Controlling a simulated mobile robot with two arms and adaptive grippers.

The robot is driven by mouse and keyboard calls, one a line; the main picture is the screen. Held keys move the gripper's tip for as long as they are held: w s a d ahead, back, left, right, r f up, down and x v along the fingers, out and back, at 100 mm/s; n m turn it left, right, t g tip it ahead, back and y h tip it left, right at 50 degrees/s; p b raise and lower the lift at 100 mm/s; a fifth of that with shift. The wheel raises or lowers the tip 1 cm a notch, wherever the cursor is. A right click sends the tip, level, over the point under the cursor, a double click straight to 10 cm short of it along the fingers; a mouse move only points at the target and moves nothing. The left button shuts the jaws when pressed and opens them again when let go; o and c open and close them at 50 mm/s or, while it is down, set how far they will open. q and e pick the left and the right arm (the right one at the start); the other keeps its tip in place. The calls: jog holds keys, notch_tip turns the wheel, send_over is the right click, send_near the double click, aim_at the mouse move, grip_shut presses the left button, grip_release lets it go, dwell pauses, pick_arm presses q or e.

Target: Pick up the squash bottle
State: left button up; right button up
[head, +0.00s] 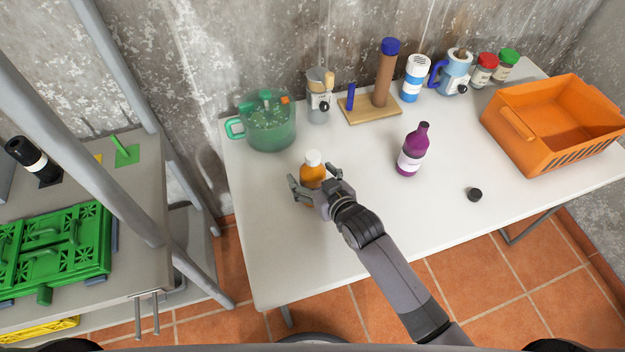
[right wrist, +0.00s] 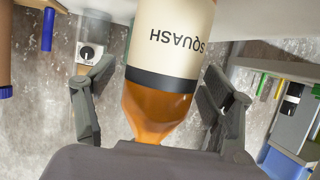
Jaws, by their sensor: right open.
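The squash bottle (head: 313,172) is orange with a white cap and stands on the white table, left of the middle. In the right wrist view its cream label reads SQUASH, and the bottle (right wrist: 170,55) appears upside down between my fingers. My right gripper (head: 309,189) is open, with one finger on each side of the bottle. In the right wrist view there is a clear gap between the left finger and the bottle; the right finger (right wrist: 222,95) is close to it, and I cannot tell whether they touch. My left gripper is not in view.
A green translucent pot (head: 268,128) stands behind and left of the bottle. A purple bottle (head: 412,150) and a small black cap (head: 474,194) are to the right. An orange crate (head: 520,140) is at the right end. Several containers line the back. The front of the table is clear.

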jog(key=c, duration=1.6)
jog(key=shift+w+r, duration=0.1)
jog(key=shift+c, duration=0.5)
jog(key=shift+r, duration=0.1)
